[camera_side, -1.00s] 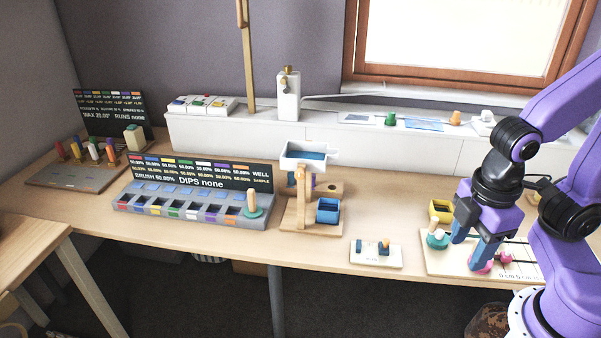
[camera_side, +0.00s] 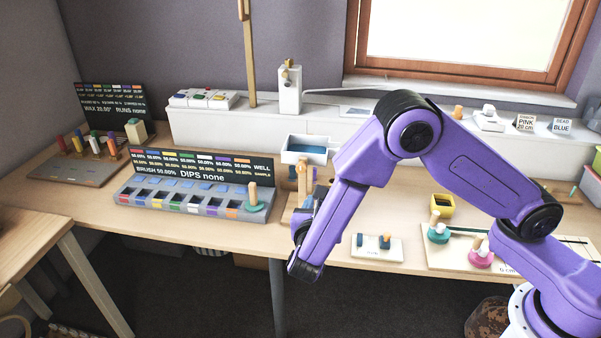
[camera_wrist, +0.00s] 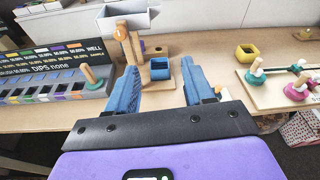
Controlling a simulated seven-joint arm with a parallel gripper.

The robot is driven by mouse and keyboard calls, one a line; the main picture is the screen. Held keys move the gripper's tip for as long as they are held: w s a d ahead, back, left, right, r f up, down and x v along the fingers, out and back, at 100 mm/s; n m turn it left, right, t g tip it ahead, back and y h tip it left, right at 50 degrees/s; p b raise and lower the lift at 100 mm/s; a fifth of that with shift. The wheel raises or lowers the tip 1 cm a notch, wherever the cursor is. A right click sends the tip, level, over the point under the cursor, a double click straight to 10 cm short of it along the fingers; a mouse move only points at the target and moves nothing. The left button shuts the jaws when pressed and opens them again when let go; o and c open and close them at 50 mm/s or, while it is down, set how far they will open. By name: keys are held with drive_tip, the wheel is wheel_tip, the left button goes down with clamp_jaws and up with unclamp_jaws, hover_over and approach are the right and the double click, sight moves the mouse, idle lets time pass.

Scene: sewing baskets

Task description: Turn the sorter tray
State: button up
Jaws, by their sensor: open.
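A white tray (camera_side: 297,158) with a blue inside sits on top of a wooden stand. I take it as the sorter tray. It also shows at the top of the wrist view (camera_wrist: 124,23), partly cut off. An orange-tipped peg (camera_wrist: 119,33) is on the stand's post just below it. In the side view my own arm hides most of the gripper and the blue bin.
A grey rack of wells (camera_side: 190,205) with a green-based peg (camera_side: 254,203) stands left of the stand. To the right are a small white board (camera_side: 375,248), a yellow bin (camera_side: 441,208) and a board with green and pink knobs (camera_side: 450,262). A white shelf (camera_side: 230,135) runs behind.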

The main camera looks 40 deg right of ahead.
sight(301, 170)
drive_tip(key=w+a+f+n+t, duration=0.4)
drive_tip(key=shift+y, duration=0.3)
drive_tip(key=x, duration=1.6)
drive_tip(key=shift+w+d+r, duration=0.15)
drive_tip(key=shift+d, duration=0.3)
clamp_jaws()
